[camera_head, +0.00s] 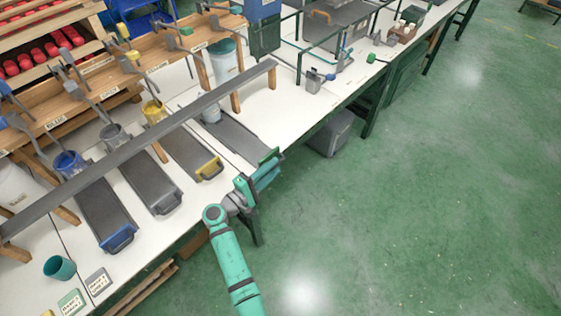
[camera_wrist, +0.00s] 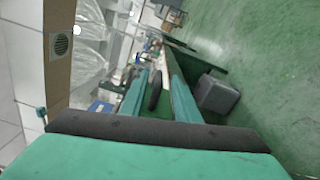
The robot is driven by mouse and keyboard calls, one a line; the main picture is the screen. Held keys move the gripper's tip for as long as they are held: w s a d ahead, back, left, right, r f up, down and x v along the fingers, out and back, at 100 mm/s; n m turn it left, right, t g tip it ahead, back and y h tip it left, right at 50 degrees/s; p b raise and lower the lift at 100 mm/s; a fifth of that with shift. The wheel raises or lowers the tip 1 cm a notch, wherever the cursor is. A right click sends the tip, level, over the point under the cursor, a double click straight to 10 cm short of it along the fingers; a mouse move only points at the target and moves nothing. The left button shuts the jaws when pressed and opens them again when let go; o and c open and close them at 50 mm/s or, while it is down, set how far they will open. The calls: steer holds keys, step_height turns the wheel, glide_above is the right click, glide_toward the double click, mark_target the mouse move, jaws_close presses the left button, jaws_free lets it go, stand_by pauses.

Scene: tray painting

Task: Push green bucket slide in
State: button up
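The green bucket slide (camera_head: 232,133) is a long dark tray at the far right of the row of slides, with a green front end (camera_head: 269,157) at the white table's front edge.
Slides with yellow (camera_head: 209,169), grey (camera_head: 164,203) and blue (camera_head: 118,238) front ends lie to the left. A long dark beam (camera_head: 150,140) crosses above the slides. A grey bin (camera_head: 335,133) stands under the table. The green floor to the right is clear.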

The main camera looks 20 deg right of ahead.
steer(key=shift+v, duration=2)
steer(key=s+a+r+n+t+y, duration=0.3)
steer(key=s+n+y, duration=0.3)
steer(key=n, duration=0.2)
steer(key=x, duration=1)
steer(key=shift+w+d, duration=0.1)
steer(key=shift+d, duration=0.35)
jaws_close()
